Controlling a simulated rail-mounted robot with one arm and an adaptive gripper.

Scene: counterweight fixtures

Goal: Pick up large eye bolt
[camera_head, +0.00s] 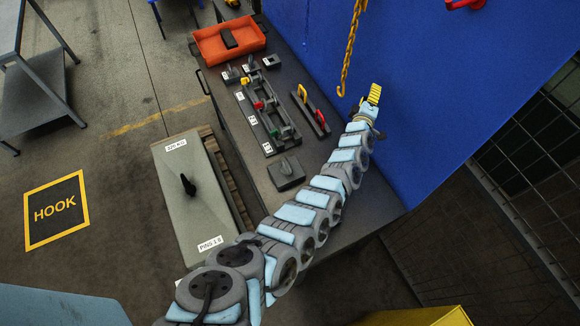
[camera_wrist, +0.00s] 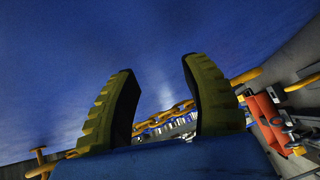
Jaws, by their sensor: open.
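I cannot surely pick out the large eye bolt. A small upright grey part (camera_head: 285,164) stands on a square dark block (camera_head: 287,178) on the near part of the bench; it may be an eye bolt, but it is too small to tell. Smaller blocks with upright parts (camera_head: 230,74) stand farther back by the orange bin. My gripper (camera_head: 374,92), with yellow ribbed fingers, is over the right side of the bench, well apart from these parts. In the wrist view my gripper (camera_wrist: 155,66) is open, with nothing held between its fingers.
A yellow chain with a hook (camera_head: 343,80) hangs just left of my gripper. A blue wall (camera_head: 460,95) stands close on the right. The bench (camera_head: 345,215) holds a fixture rail (camera_head: 266,112), a red-and-yellow bar (camera_head: 310,108) and an orange bin (camera_head: 212,47). A grey counterweight (camera_head: 180,215) lies left.

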